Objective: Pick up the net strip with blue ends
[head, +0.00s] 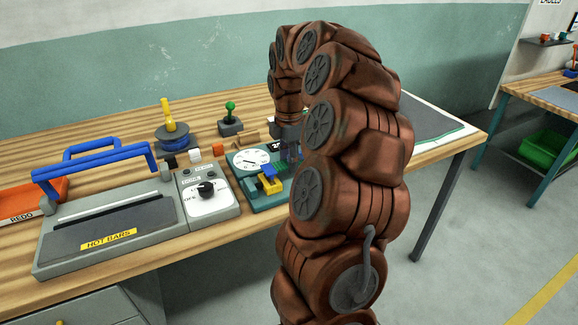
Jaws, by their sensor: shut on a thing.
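My gripper (288,148) points down over the right part of a green device with a round white dial (250,160), partly hidden behind my arm. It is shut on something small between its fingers. Bluish bits show at the fingertips, which fits a blue end of the net strip, but the strip's length and its other end are hidden or too small to make out. I cannot tell whether the held thing is clear of the device.
A sealing machine with blue handles and hot bars (110,228) stands left on the wooden bench. A control box with a black knob (206,190), a yellow and blue part (268,184), a spindle (170,130) and a green-knobbed lever (230,118) stand close by. An orange tray (22,205) lies far left.

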